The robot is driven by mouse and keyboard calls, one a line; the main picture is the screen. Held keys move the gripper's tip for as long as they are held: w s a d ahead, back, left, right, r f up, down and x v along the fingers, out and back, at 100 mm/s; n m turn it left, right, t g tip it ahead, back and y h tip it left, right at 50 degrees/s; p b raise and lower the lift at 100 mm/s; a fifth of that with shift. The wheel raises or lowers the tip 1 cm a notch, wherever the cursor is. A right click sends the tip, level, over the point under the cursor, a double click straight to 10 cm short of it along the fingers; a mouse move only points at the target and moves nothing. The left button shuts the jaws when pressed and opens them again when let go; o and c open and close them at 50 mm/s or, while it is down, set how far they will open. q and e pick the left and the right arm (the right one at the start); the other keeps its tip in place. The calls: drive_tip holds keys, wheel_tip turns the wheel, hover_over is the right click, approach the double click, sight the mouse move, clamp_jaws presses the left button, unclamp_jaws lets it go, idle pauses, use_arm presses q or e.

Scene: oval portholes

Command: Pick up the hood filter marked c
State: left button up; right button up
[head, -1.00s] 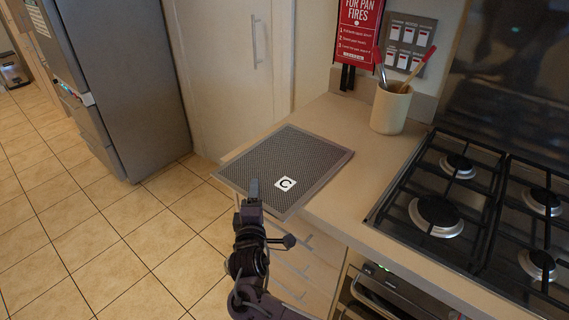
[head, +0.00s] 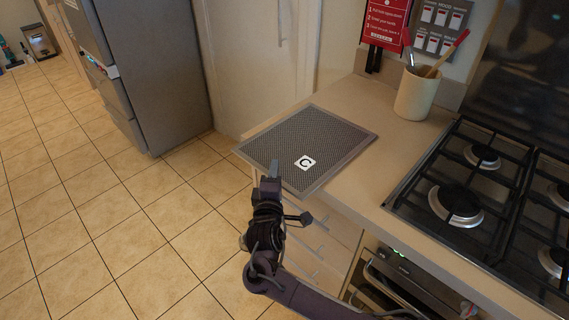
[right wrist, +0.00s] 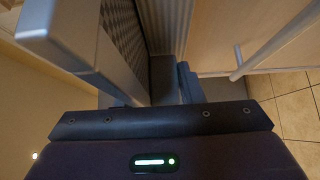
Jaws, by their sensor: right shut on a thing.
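The hood filter marked c (head: 330,132) is a flat grey mesh panel with a metal rim and a white label with a black C. It lies flat at the left end of the counter, its near edge out over the counter's front. My right gripper (head: 271,174) is at that near-left edge and shut on the rim. In the right wrist view the filter's mesh (right wrist: 122,28) and rim show beside the jaws (right wrist: 150,82). The part of the rim between the jaws is mostly hidden. My left gripper is in neither view.
The counter (head: 345,185) continues right to a gas hob (head: 470,190). A cream utensil pot (head: 416,95) stands behind the filter, below a red sign (head: 388,22). Drawers (head: 320,235) lie under the counter. The tiled floor (head: 130,215) at left is clear, before a grey fridge (head: 155,75).

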wheel_tip(320, 180, up, 20)
idle(0.4)
